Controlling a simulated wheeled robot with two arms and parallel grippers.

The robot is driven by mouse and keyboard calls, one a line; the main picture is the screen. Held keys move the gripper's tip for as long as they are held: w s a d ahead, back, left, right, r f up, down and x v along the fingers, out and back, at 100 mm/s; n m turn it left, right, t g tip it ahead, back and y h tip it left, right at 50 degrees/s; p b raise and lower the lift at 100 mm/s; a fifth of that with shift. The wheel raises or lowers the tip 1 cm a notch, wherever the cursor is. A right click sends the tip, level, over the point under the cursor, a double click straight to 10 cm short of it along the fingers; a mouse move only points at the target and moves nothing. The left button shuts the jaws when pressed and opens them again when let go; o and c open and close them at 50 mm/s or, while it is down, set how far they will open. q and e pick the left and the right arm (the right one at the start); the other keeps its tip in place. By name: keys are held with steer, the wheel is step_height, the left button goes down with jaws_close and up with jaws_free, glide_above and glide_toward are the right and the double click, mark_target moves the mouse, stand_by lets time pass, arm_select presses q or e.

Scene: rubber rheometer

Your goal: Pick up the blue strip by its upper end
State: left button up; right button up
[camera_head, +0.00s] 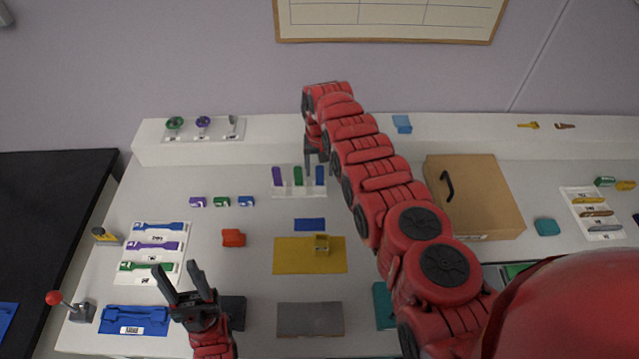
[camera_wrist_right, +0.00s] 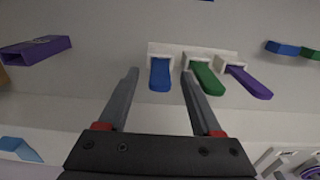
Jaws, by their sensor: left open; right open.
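The blue strip (camera_head: 320,175) stands upright in a white rack (camera_head: 298,193), to the right of a green strip (camera_head: 298,175) and a purple strip (camera_head: 278,176). In the right wrist view the blue strip (camera_wrist_right: 160,74) shows with its end toward my gripper, beside the green strip (camera_wrist_right: 207,80) and purple strip (camera_wrist_right: 248,82). My right gripper (camera_wrist_right: 160,75) is open and empty. Its fingers appear on either side of the blue strip, not closed on it; the remaining distance is unclear. My left gripper (camera_head: 178,286) is open and empty at the front left.
A white ledge (camera_head: 270,144) runs behind the rack. Small purple, green and blue blocks (camera_head: 221,201) lie left of the rack. A flat blue piece (camera_head: 309,224) and a yellow mat (camera_head: 290,256) lie in front. A cardboard box (camera_head: 478,195) stands to the right.

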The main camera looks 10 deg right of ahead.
steer(key=shift+r, duration=0.2)
steer(key=c, duration=0.4)
jaws_close()
steer(key=shift+r, duration=0.1)
steer(key=shift+r+p, duration=0.7)
steer(key=shift+r, duration=0.55)
steer(key=shift+r+b, duration=0.3)
steer(key=shift+b, duration=0.15)
step_height(320, 180, up, 5)
steer(key=b, duration=0.2)
steer(key=shift+r+b, duration=0.2)
steer(key=shift+b, duration=0.1)
steer(key=shift+r, duration=0.65)
